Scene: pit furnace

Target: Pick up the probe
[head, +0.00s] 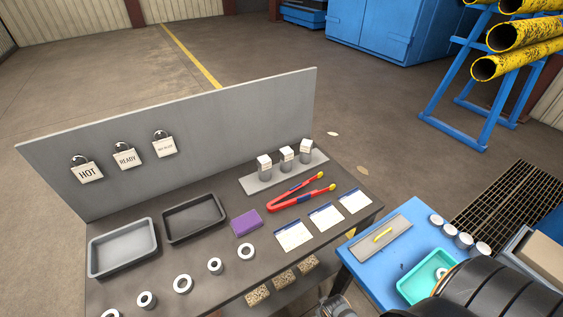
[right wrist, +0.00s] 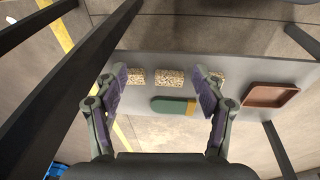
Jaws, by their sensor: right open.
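A small yellow rod-like thing (head: 383,235), which looks like the probe, lies on a grey plate (head: 365,247) on the blue side table in the head view. My right gripper (right wrist: 160,84) is open and empty in the right wrist view. It faces a grey shelf with speckled blocks and a green, tan-ended object (right wrist: 173,106); the yellow rod is not seen there. In the head view part of my right gripper (head: 338,307) shows at the bottom edge, in front of the grey bench and left of the blue table. My left gripper is not in view.
The grey bench (head: 220,258) holds red tongs (head: 295,197), a purple block (head: 246,222), two trays, cards and several rings. Speckled blocks (head: 283,279) sit below its front edge. The blue table (head: 362,280) holds a teal tray (head: 412,290) and several white-topped cylinders (head: 450,231).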

